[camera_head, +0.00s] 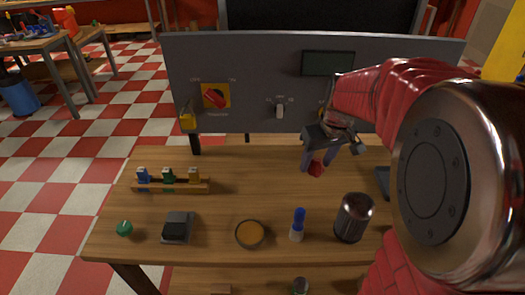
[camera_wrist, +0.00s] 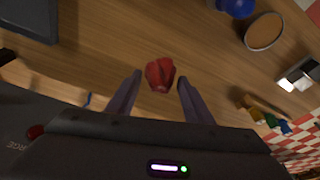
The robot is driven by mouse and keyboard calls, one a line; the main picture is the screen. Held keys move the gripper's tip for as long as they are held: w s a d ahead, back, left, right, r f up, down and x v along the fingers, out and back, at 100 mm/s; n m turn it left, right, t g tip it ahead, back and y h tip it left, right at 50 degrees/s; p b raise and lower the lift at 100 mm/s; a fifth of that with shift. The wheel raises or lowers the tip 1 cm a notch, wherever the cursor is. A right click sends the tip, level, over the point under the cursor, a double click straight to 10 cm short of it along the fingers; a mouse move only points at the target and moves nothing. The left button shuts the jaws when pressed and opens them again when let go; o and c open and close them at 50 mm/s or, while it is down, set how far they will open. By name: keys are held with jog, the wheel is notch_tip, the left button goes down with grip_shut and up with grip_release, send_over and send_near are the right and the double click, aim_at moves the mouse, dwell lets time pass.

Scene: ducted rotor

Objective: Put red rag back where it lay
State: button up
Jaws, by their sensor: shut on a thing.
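The red rag (camera_head: 315,169) is a small crumpled bundle at the tips of my gripper (camera_head: 318,161), over the back right part of the wooden table (camera_head: 235,170). The wrist view shows the rag (camera_wrist: 160,74) between the two grey fingers of my gripper (camera_wrist: 160,80), which is shut on it. The fingers point down at the table. I cannot tell whether the rag touches the wood or hangs just above it.
A grey panel (camera_head: 250,75) with a red switch stands along the back edge. A rack (camera_head: 170,186) with coloured pieces is at left. A black-topped block (camera_head: 178,227), round dish (camera_head: 250,234), blue-capped bottle (camera_head: 298,224) and dark metal cylinder (camera_head: 353,218) line the front. The table's middle is clear.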

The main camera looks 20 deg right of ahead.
jog(key=shift+m, duration=0.3)
jog(key=w+a+f, duration=0.2)
jog(key=w+f, duration=0.1)
jog(key=w+a+f, duration=0.3)
jog(key=f, duration=0.1)
jog(key=w+a+f, duration=0.2)
jog(key=w+f, duration=0.1)
jog(key=shift+a+f, duration=0.2)
jog(key=shift+a, duration=0.05)
jog(key=shift+d, duration=0.15)
